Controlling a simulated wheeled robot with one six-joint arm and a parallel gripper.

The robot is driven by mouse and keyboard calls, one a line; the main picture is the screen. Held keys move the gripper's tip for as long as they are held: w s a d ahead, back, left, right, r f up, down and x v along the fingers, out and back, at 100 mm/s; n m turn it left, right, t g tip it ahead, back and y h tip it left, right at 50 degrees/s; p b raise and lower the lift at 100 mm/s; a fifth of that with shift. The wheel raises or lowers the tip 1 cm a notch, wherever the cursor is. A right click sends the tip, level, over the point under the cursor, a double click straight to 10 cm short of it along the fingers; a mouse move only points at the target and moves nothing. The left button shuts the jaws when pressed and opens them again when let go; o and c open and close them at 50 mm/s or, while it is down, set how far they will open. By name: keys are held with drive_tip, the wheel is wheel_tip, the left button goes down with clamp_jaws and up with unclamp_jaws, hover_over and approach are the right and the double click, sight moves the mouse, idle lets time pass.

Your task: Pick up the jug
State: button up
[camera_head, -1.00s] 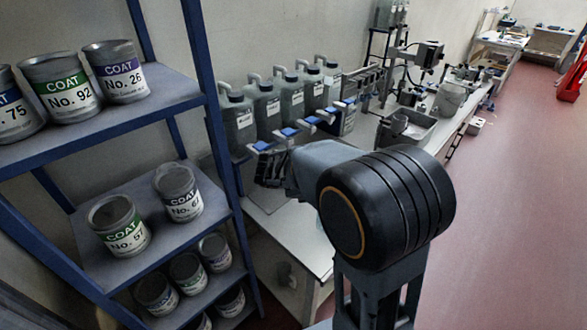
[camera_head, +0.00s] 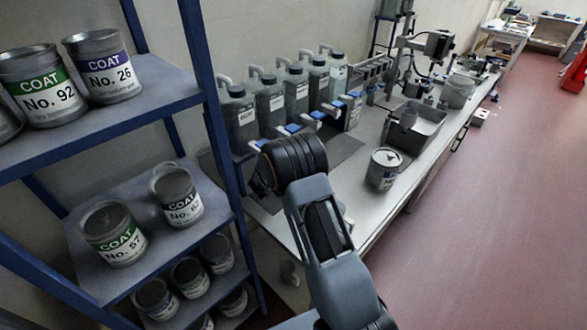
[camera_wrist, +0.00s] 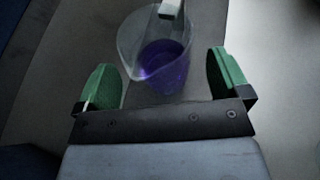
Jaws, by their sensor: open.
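The jug (camera_wrist: 160,62) shows in the wrist view as a clear, wide-mouthed vessel with purple liquid inside. A pale handle or bar (camera_wrist: 170,8) shows at its far rim, at the top of the picture. My gripper (camera_wrist: 166,82) is open, with one green fingertip to the left of the jug and one to the right. The jug lies between and ahead of the fingertips, with visible gaps on both sides. In the head view my arm hides the fingertips, and I cannot make out the jug there.
A paint can (camera_head: 384,169) stands on the white bench (camera_head: 362,206) near a grey tray (camera_head: 424,126). Several dispensing bottles (camera_head: 272,104) line the wall. A blue shelf (camera_head: 165,232) with cans stands close on the left. The red floor (camera_head: 490,210) at right is clear.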

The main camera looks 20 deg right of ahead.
drive_tip(key=shift+p+x, duration=0.35)
drive_tip(key=shift+x, duration=1.3)
drive_tip(key=shift+f, duration=0.1)
drive_tip(key=shift+c, duration=0.2)
drive_tip(key=c, duration=1)
drive_tip(key=shift+c, duration=0.8)
drive_tip(key=shift+r, duration=0.2)
